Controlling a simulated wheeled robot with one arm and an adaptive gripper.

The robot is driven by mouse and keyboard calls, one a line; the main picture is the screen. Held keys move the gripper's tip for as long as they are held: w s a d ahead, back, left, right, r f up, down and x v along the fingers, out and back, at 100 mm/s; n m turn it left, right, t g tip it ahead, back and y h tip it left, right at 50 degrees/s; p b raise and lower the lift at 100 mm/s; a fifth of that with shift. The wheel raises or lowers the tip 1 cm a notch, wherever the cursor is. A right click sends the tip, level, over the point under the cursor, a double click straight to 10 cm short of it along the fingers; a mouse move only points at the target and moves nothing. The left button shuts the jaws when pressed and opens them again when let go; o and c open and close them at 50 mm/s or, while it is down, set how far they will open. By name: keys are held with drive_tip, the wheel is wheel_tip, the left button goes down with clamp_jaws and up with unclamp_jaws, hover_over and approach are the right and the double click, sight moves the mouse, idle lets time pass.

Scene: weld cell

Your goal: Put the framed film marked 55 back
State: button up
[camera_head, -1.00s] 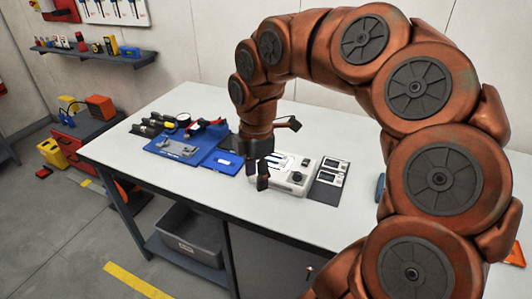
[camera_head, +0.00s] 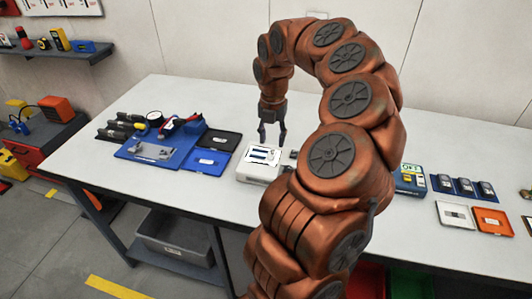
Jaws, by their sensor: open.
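Several small framed pieces lie on the long white-topped bench (camera_head: 110,160). One is black with a white centre (camera_head: 232,138), and one is blue with a white centre (camera_head: 207,162). A white frame (camera_head: 455,216) and an orange frame (camera_head: 492,221) lie at the right. Their markings are too small to read, so I cannot tell which one is marked 55. My gripper (camera_head: 272,140) points down, open with nothing seen between its fingers. It appears just behind a white box-shaped device (camera_head: 259,165) with dark slots on top.
A blue mat (camera_head: 150,150) with tools lies at the left. A blue meter (camera_head: 410,180) and a blue holder with several dark devices (camera_head: 466,188) are at the right. My arm hides part of the middle bench. A grey bin (camera_head: 180,238) sits on the lower shelf.

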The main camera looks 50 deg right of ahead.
sight(271, 155)
drive_tip(key=shift+a+f+p, duration=0.2)
drive_tip(key=shift+f+p, duration=0.15)
drive_tip(key=shift+f, duration=0.6)
drive_tip(key=shift+s+a+f+p, duration=0.1)
drive_tip(key=shift+f+p, duration=0.45)
drive_tip(key=shift+f, duration=1.4)
drive_tip(key=shift+c, duration=0.3)
clamp_jaws()
